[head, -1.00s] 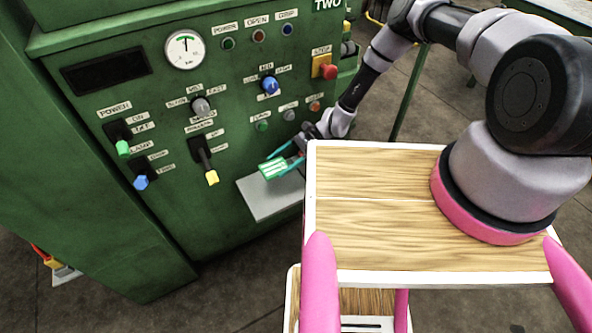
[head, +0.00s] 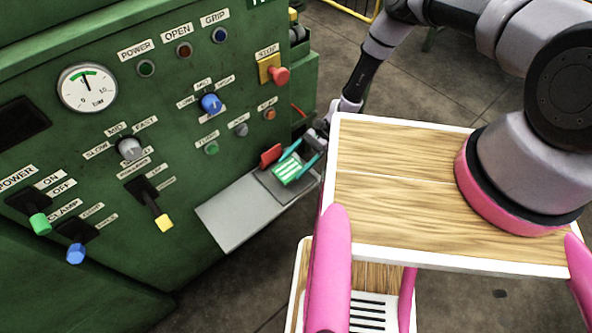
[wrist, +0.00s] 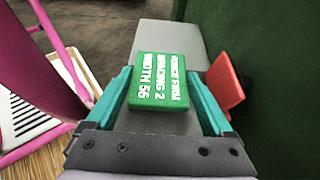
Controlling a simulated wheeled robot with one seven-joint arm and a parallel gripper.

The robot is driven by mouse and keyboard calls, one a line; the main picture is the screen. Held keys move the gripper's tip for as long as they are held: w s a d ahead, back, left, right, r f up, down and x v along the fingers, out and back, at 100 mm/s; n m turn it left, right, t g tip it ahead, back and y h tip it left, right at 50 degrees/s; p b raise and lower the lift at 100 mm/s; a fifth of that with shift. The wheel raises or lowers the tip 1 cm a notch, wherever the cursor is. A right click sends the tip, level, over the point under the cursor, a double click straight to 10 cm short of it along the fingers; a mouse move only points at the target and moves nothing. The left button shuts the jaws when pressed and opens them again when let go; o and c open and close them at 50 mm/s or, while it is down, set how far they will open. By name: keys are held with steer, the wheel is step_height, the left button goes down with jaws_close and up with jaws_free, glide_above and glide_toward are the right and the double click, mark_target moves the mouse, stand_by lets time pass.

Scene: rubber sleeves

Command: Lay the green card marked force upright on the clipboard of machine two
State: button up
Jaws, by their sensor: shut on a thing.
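My gripper (head: 294,165) has teal fingers shut on a green card (head: 287,172) with white print. In the wrist view the card (wrist: 158,82) lies between the fingers with its lettered face to the camera; I cannot read every word. In the head view, a dark grey board (head: 274,190), which looks like the clipboard, shows under the card, with a red clip-like piece (head: 270,155) just left of it. In the wrist view that red piece (wrist: 225,80) stands beyond the right finger. I cannot tell whether the card touches the board.
A light grey shelf (head: 232,212) juts from the green machine (head: 150,100), below its knobs, switches and red stop button (head: 279,75). A wooden tray (head: 400,185) with white edges is close to the gripper on the right.

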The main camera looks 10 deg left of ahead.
mark_target(295, 170)
steer(key=shift+f, duration=2.3)
steer(key=shift+f, duration=0.15)
steer(key=o, duration=1.1)
steer(key=shift+a, duration=0.1)
steer(key=shift+w+d+r, duration=0.2)
steer(key=shift+w+r, duration=0.05)
steer(key=shift+r, duration=0.05)
steer(key=v, duration=1.1)
steer(key=shift+w+d, duration=0.1)
steer(key=shift+d, duration=0.1)
